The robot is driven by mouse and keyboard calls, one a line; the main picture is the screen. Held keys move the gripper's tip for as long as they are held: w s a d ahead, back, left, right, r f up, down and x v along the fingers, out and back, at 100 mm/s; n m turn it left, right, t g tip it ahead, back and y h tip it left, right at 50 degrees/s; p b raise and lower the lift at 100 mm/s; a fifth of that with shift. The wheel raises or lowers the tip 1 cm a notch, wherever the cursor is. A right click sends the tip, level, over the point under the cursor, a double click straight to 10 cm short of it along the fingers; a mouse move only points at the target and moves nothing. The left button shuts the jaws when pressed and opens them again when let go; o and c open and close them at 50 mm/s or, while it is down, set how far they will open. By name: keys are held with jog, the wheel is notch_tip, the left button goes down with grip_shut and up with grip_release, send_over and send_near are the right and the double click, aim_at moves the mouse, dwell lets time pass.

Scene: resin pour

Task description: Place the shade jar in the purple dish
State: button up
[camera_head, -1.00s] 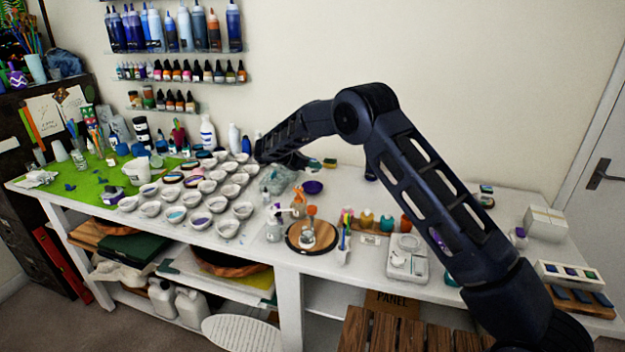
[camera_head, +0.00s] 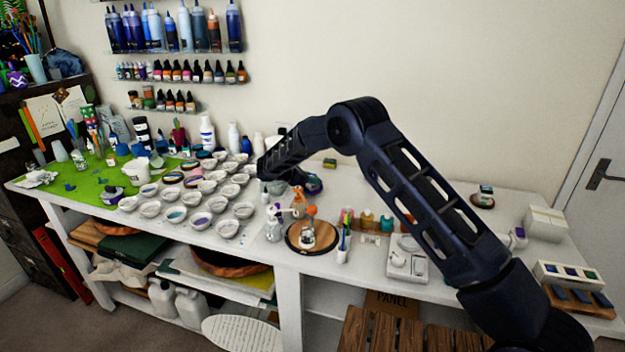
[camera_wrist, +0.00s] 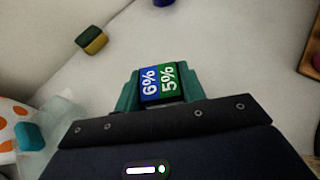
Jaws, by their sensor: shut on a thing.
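In the wrist view the shade jar (camera_wrist: 160,84), with a blue and green top marked 6% and 5%, sits between the teal fingers of my gripper (camera_wrist: 161,90). My gripper is shut on it. The dish does not show in the wrist view, and the jar's lower part is hidden.
A yellow and green sponge (camera_head: 329,162) lies behind the dish. Many small white cups (camera_head: 205,187) fill the table to the left.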

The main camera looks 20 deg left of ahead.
jog(key=shift+f, duration=0.25)
jog(key=o, duration=1)
jog(key=shift+o, duration=0.2)
jog(key=shift+r, duration=0.25)
jog(key=v, duration=1.2)
